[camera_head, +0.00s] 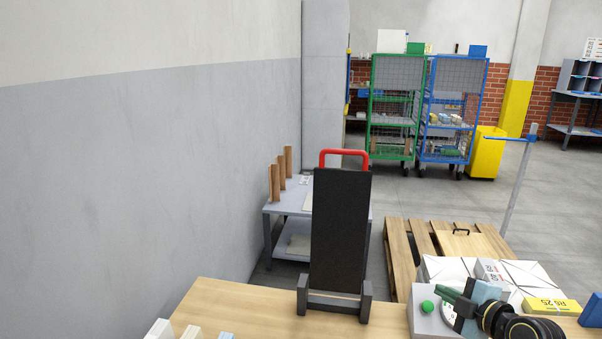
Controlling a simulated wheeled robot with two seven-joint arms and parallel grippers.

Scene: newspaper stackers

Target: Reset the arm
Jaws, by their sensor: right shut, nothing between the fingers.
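My right gripper (458,300) is at the lower right, on the end of my dark arm, which comes in from the bottom right. Its fingers point left and are shut with nothing between them. They show just right of a grey box (422,322) with a green button (428,306), partly in front of its round dial. I cannot tell whether they touch it. My left gripper is not in view.
A black upright board (340,225) with a red handle (344,153) stands on the wooden table (240,310). White wrapped bundles (445,268) and a yellow pack (550,306) lie near my right gripper. A pallet (402,262) lies behind. The table's left part is mostly clear.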

